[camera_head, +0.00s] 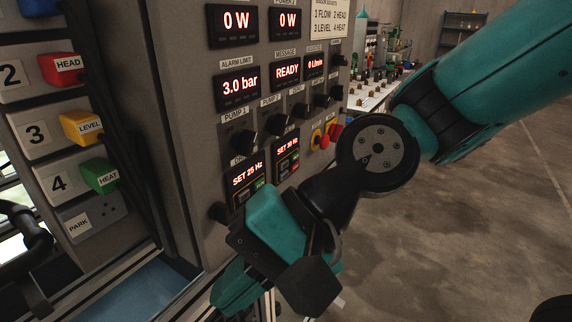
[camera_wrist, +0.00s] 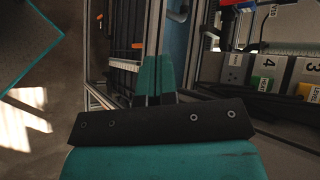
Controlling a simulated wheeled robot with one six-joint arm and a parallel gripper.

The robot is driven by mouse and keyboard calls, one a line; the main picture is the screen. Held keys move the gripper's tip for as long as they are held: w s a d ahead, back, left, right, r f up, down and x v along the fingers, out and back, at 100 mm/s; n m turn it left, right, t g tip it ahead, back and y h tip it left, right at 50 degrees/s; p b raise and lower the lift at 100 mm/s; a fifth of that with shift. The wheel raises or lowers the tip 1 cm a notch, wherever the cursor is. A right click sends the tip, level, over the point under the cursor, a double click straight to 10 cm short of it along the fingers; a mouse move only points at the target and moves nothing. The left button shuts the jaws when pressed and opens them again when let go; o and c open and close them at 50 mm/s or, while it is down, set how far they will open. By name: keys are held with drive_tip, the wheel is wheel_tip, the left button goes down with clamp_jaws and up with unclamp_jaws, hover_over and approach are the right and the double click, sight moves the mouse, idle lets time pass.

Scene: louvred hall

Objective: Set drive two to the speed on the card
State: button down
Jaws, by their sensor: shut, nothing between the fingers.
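Two drive displays sit low on the grey panel in the head view. The left display (camera_head: 247,176) reads SET 25 Hz. The right display (camera_head: 287,148) reads SET 30 Hz, with small coloured keys below it. Their name labels are partly cut off or too small to read, so I cannot tell which is drive two by label. No card with a speed on it is readable. My gripper (camera_head: 232,294) is below and in front of the left display, pointing down and away from the keys. In the wrist view its teal fingers (camera_wrist: 154,76) are together and empty.
Black knobs (camera_head: 243,142) and a red stop button (camera_head: 334,132) are above and beside the drives. Numbered sockets with red, yellow (camera_head: 82,128) and green plugs stand at left. A metal frame with a blue tray (camera_head: 160,291) lies below. Open floor is at right.

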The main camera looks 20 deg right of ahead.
drive_tip(key=d+f+n+t+h, duration=0.1)
drive_tip(key=d+n+h, duration=0.5)
drive_tip(key=d+n, duration=0.4)
drive_tip(key=d, duration=0.2)
drive_tip(key=shift+d, duration=0.4)
drive_tip(key=shift+n, duration=0.3)
